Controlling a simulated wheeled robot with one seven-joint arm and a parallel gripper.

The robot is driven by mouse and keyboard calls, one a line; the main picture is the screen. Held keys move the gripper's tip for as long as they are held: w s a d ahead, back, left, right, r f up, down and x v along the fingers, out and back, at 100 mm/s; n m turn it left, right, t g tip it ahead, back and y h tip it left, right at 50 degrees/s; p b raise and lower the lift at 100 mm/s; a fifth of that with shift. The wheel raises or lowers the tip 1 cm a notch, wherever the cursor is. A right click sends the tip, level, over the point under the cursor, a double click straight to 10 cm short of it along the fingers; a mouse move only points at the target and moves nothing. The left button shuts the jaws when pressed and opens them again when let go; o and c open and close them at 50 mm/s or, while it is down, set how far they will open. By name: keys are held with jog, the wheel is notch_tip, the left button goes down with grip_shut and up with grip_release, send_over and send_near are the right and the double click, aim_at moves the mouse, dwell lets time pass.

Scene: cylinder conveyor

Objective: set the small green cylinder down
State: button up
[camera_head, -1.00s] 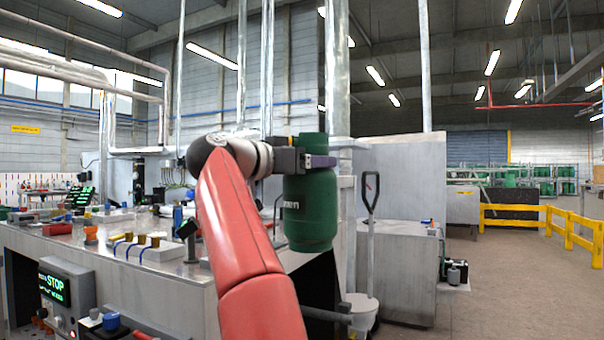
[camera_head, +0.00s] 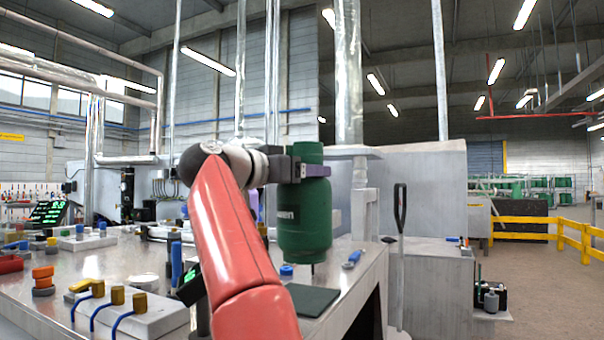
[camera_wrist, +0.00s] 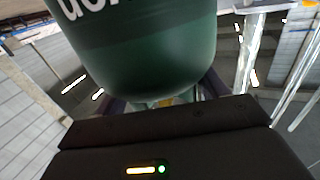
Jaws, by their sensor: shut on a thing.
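The small green cylinder (camera_head: 304,215) hangs upright in my gripper (camera_head: 312,168), which is shut around its upper part. White lettering shows on its side. The cylinder is in the air, in front of the right part of the metal workbench in the head view; I cannot tell its exact height above the top. In the wrist view the cylinder (camera_wrist: 150,55) fills the upper middle, and the fingers are largely hidden behind it.
A grey cabinet (camera_head: 437,290) stands to the right. Yellow railings (camera_head: 540,222) stand farther right.

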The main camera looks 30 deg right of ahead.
aim_at(300, 210)
jog(key=shift+w+r, duration=0.15)
jog(key=shift+w, duration=0.3)
jog(key=shift+f, duration=3.9)
jog(key=o, duration=1.9)
jog(key=shift+o, duration=1.2)
jog(key=shift+w+f+b, duration=0.1)
jog(key=shift+f+b, duration=0.15)
jog(key=shift+b, duration=0.05)
jog(key=shift+r, duration=0.15)
